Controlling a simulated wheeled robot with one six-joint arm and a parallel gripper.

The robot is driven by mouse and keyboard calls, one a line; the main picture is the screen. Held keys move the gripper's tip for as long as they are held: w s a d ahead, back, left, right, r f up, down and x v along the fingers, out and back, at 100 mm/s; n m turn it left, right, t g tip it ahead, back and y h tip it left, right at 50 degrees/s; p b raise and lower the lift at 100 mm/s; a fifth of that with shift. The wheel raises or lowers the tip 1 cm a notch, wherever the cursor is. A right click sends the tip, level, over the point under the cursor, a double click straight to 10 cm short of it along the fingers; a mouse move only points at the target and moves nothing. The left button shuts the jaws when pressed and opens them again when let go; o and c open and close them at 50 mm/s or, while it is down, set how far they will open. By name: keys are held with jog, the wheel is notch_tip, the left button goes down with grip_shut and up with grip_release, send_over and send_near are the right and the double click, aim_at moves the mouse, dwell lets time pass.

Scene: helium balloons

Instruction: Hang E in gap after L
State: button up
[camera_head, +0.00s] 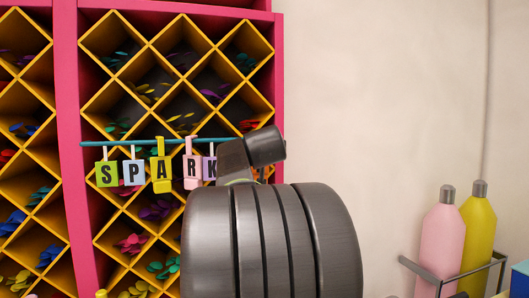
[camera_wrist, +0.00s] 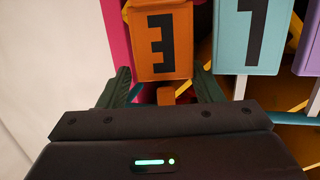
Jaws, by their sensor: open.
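In the wrist view, which shows the letters upside down, an orange tile with a black E (camera_wrist: 163,42) is straight ahead of my gripper (camera_wrist: 161,72). My gripper is open, its two dark green fingers apart on either side of the tile's lower picture edge and its orange stem (camera_wrist: 165,96). A light blue tile with a black L (camera_wrist: 250,35) is just right of E, with a small space between them. In the head view, tiles S (camera_head: 106,174), P (camera_head: 133,172), A (camera_head: 161,172), R (camera_head: 192,170) and K (camera_head: 209,168) hang from a teal rod (camera_head: 125,142). My arm hides L and most of E there.
A pink shelf frame (camera_head: 72,120) with yellow diamond compartments holding colored balloons stands behind the rod. A lilac tile (camera_wrist: 307,45) is right of L in the wrist view. Pink (camera_head: 440,240) and yellow (camera_head: 476,235) bottles stand in a metal rack at right. The wall between is bare.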

jog(key=f, duration=0.2)
jog(key=shift+a+f+g, duration=0.2)
jog(key=shift+f+g, duration=0.15)
jog(key=shift+g, duration=0.05)
jog(key=r+b+v, duration=0.1)
jog(key=b+v, duration=0.1)
jog(key=v, duration=1.2)
jog(key=shift+r+t+b, duration=0.3)
jog(key=shift+r+b, duration=0.1)
jog(key=w+f+p, duration=0.1)
jog(key=w+f, duration=0.1)
jog(key=w, duration=0.5)
jog(key=shift+w+a, duration=0.35)
jog(key=shift+f+p, duration=0.1)
jog(key=shift+p, duration=0.2)
